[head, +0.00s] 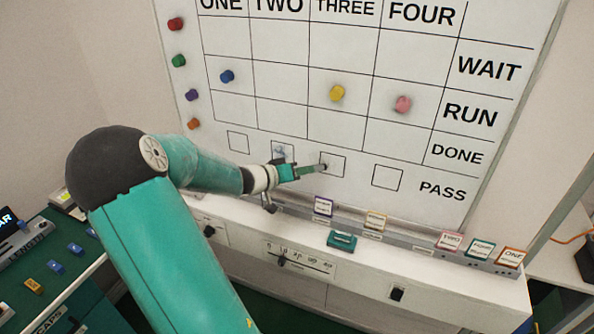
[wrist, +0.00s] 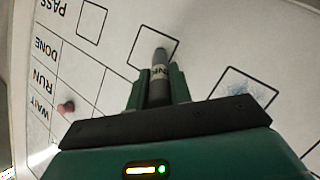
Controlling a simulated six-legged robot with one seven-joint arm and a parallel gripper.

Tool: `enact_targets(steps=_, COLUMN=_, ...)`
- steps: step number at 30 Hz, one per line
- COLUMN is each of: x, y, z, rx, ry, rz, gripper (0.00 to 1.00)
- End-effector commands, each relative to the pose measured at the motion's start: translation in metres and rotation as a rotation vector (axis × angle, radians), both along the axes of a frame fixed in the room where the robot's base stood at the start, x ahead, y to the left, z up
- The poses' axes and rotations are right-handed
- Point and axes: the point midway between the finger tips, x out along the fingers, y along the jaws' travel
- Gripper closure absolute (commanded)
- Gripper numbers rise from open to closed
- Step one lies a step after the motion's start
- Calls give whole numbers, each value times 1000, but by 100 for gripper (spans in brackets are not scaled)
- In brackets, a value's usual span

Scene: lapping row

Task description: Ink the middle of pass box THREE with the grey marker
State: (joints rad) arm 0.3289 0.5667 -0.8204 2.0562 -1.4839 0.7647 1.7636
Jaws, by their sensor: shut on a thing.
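My gripper (head: 297,172) is shut on the grey marker (wrist: 160,80), its tip pointing at the whiteboard. The marker also shows as a short dark stub in the head view (head: 316,168). Pass box THREE (head: 339,159) is a black-outlined square in the bottom row. In the wrist view the tip overlaps the inside of box THREE (wrist: 144,45), near its middle. In the head view the tip is at the box's left side. I cannot tell whether it touches the board. No ink shows in the visible part of the box.
Pass box TWO (wrist: 245,90) holds a bluish scribble; pass box FOUR (head: 387,177) is blank. Coloured magnets, such as the yellow one (head: 337,93) and pink one (head: 403,104), sit on the whiteboard (head: 420,60). Below, a ledge (head: 395,238) carries several labelled blocks and a green eraser-like block (head: 342,240).

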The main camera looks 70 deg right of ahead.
Motion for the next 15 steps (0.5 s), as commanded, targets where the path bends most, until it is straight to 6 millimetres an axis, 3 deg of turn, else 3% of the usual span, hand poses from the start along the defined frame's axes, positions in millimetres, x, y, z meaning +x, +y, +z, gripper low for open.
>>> enact_targets(steps=15, x=-32, y=4, z=0, rx=0, ry=-1, rz=-2, gripper=100)
